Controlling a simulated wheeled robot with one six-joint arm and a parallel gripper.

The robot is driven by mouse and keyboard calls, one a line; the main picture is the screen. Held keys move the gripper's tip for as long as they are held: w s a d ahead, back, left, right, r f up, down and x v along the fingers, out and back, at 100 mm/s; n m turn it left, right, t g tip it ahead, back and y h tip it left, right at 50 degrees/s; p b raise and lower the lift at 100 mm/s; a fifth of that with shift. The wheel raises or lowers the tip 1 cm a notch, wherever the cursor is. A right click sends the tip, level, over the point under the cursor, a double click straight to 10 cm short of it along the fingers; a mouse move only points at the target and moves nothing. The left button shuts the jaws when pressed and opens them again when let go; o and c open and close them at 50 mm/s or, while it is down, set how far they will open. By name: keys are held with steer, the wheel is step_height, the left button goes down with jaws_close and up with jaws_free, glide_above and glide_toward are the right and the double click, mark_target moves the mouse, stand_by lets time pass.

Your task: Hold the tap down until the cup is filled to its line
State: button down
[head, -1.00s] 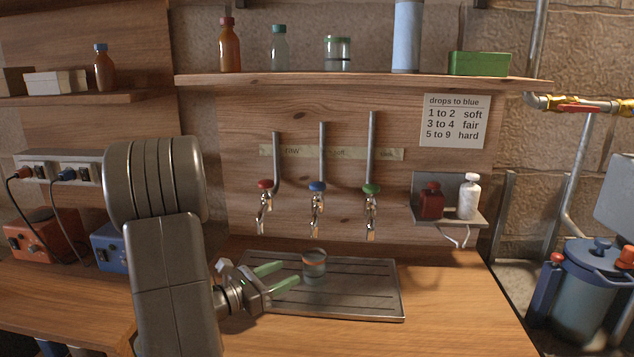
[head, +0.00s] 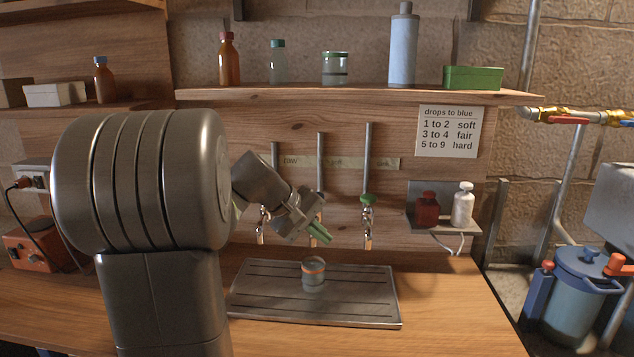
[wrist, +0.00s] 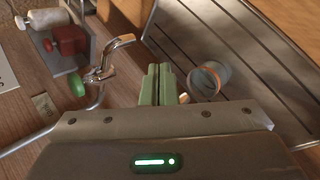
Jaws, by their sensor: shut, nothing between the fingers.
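The small clear cup (head: 313,275) with an orange band stands upright on the metal drip tray (head: 362,311), below the middle tap. It also shows in the wrist view (wrist: 209,80); I cannot tell its water level. My gripper (head: 321,237) is shut and empty, its green fingers in front of the middle tap and above the cup. The fingers also show in the wrist view (wrist: 158,85). The gripper hides the middle tap's blue knob. The right tap (head: 368,212) has a green knob, seen also in the wrist view (wrist: 77,85). The left tap (head: 262,225) is partly hidden.
A side shelf holds a red bottle (head: 427,208) and a white bottle (head: 463,203) right of the taps. A sign (head: 449,131) hangs above them. The upper shelf (head: 350,93) carries bottles, a jar and a green box. The counter (head: 455,300) right of the tray is clear.

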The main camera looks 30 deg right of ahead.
steer(key=w+r+m+t+y, duration=0.2)
steer(key=r+m+t, duration=0.1)
steer(key=r, duration=0.6)
steer(key=w+r+m+t+y+p, duration=0.1)
steer(key=r+m+t, duration=0.3)
steer(key=r, duration=0.5)
steer(key=shift+w+r+t+y, duration=0.2)
steer(key=shift+w+t+y, duration=0.3)
steer(key=shift+t, duration=0.3)
steer(key=shift+w+f, duration=0.1)
glide_above(317, 191)
steer(key=s+a, duration=0.1)
steer(key=s, duration=0.1)
steer(key=f, duration=0.7)
steer(key=shift+s+a+f, duration=0.15)
steer(key=shift+a+f, duration=0.05)
steer(key=shift+f, duration=0.85)
steer(key=shift+s+a+f+b, duration=0.1)
steer(key=shift+f+b, duration=0.2)
steer(key=shift+f, duration=0.6)
